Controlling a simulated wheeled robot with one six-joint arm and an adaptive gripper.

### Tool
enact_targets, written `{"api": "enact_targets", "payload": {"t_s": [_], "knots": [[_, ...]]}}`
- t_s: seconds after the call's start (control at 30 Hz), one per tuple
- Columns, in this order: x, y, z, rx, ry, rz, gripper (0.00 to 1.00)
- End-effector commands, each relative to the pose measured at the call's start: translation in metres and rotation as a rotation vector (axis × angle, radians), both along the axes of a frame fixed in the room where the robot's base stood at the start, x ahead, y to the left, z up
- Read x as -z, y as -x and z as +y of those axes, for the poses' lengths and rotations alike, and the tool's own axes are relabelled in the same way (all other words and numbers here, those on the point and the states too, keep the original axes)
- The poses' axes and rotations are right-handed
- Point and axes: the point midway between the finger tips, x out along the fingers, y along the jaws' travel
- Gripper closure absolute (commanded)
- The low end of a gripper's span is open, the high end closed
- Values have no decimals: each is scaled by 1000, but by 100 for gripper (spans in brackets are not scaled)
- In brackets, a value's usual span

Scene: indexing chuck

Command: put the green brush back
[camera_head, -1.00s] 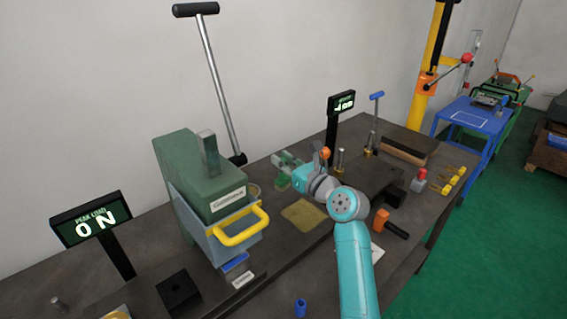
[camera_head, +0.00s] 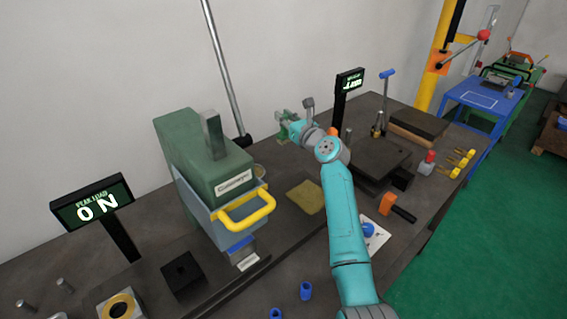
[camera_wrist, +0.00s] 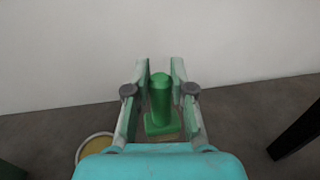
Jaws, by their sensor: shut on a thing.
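The green brush (camera_wrist: 160,105) stands upright between the two fingers of my gripper (camera_wrist: 160,70) in the wrist view. It has a rounded green handle on a wider green block, with a thin tan strip below. My gripper is shut on it. In the head view my gripper (camera_head: 287,127) is near the back of the bench, right of the green machine (camera_head: 205,150); the brush is mostly hidden there by the fingers and wrist. I cannot tell its exact height above the bench.
A round dish with a yellowish inside (camera_wrist: 95,146) lies left of the gripper; it also shows beside the machine (camera_head: 259,171). A display on a dark post (camera_head: 347,85) stands to the right. A tan cloth (camera_head: 306,197) lies in front.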

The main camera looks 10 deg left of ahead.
Motion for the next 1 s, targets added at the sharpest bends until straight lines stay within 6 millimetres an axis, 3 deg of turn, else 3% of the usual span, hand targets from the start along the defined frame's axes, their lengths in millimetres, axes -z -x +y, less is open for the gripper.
{"api": "enact_targets", "payload": {"t_s": [0.17, 0.4, 0.8, 1.0], "knots": [[8, -10, 3, 11, 1, 4, 100], [49, -11, 2, 13, 2, 5, 100], [92, -10, 2, 13, 2, 5, 100], [102, -10, 2, 13, 2, 2, 100]]}}
